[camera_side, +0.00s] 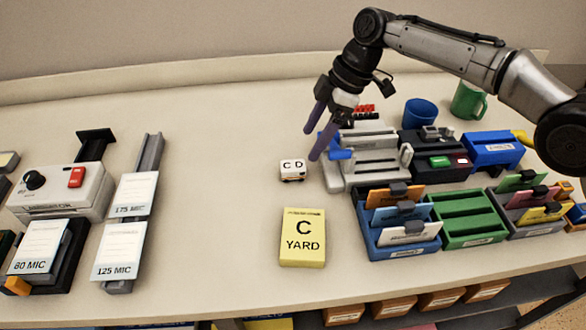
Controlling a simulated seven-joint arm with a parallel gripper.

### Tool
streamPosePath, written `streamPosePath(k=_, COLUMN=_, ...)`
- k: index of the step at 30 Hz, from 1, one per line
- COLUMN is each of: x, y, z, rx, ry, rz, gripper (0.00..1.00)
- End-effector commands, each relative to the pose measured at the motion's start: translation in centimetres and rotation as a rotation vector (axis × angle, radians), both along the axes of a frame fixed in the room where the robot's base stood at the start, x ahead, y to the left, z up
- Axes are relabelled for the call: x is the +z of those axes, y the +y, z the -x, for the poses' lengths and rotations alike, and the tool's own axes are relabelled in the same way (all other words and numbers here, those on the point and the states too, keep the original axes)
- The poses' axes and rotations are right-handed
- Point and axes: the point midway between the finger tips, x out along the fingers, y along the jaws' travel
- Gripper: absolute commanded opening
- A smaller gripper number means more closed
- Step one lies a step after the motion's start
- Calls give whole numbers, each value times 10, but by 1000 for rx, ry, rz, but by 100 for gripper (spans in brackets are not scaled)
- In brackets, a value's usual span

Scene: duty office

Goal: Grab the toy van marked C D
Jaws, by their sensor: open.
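The toy van marked C D (292,170) is small and white with dark wheels. It stands upright on the bare desk near the middle of the view. My gripper (312,145) is above and slightly right of the van in the picture, with its two purple fingers pointing down. The fingers are apart and nothing is between them. The gripper is not touching the van, as far as I can tell.
A yellow C YARD block (303,238) stands in front of the van. A grey machine with a blue part (364,158) is close on the right. Blue (371,240) and green (470,231) card trays stand front right. The desk left of the van is clear up to the 175 MIC card (136,194).

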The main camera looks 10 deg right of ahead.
Motion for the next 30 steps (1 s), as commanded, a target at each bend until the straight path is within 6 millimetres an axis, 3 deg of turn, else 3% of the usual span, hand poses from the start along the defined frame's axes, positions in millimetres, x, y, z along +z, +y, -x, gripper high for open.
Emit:
streamPosePath(k=3, x=-18, y=7, z=0, rx=1, ry=2, rz=1, gripper=81)
streamPosePath(k=11, x=-35, y=13, z=-1, rx=-1, ry=2, rz=1, gripper=81)
streamPosePath(k=21, x=-75, y=28, z=-3, rx=-1, ry=1, rz=0, gripper=81)
streamPosePath(k=30, x=-79, y=30, z=-4, rx=-1, ry=-1, rz=-1, gripper=81)
